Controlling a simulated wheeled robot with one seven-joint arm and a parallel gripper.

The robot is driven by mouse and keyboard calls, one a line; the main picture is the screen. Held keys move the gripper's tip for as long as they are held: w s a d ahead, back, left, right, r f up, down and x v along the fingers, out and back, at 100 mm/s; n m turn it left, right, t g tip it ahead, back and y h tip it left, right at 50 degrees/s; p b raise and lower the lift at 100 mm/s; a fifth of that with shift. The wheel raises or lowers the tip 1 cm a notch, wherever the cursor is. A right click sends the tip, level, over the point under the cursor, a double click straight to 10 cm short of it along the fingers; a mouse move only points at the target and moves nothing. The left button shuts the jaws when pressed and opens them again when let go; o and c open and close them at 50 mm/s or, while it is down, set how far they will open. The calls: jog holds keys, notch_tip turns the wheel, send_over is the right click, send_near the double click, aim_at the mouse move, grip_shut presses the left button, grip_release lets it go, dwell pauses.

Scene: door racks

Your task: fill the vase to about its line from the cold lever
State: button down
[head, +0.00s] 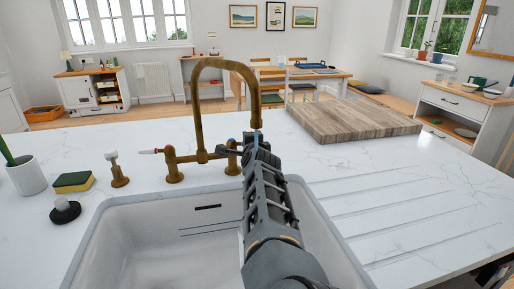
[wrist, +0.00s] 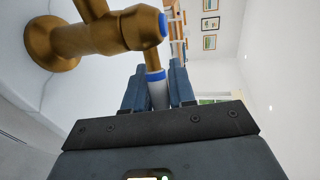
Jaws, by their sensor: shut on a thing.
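The brass tap (head: 199,110) stands behind the sink, its spout arching over to the right. In the wrist view the cold lever (wrist: 158,94), a white handle with a blue band, comes from a brass valve with a blue cap (wrist: 162,25). My gripper (wrist: 158,88) has its two blue-grey fingers on either side of this handle and is shut on it.
The white sink (head: 150,240) lies in front of the tap, partly behind my arm. A hot lever (head: 150,151) points left. A white cup (head: 27,175), a sponge (head: 73,182) and a dark stopper (head: 65,211) stand left. A wooden board (head: 345,118) lies back right.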

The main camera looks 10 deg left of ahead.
jog(key=shift+s+d+f, duration=0.1)
jog(key=shift+s+f, duration=0.1)
jog(key=shift+f, duration=0.2)
jog(key=c, duration=1.2)
grip_release()
jog(key=shift+s+r, duration=0.1)
jog(key=shift+o, duration=0.8)
jog(key=shift+r, duration=0.2)
jog(key=shift+a, duration=0.2)
jog(key=shift+s+d+r+p, duration=0.1)
jog(key=shift+s+r+p, duration=0.05)
jog(key=shift+s+p, duration=0.25)
jog(key=p+v, duration=0.1)
jog(key=v, duration=0.6)
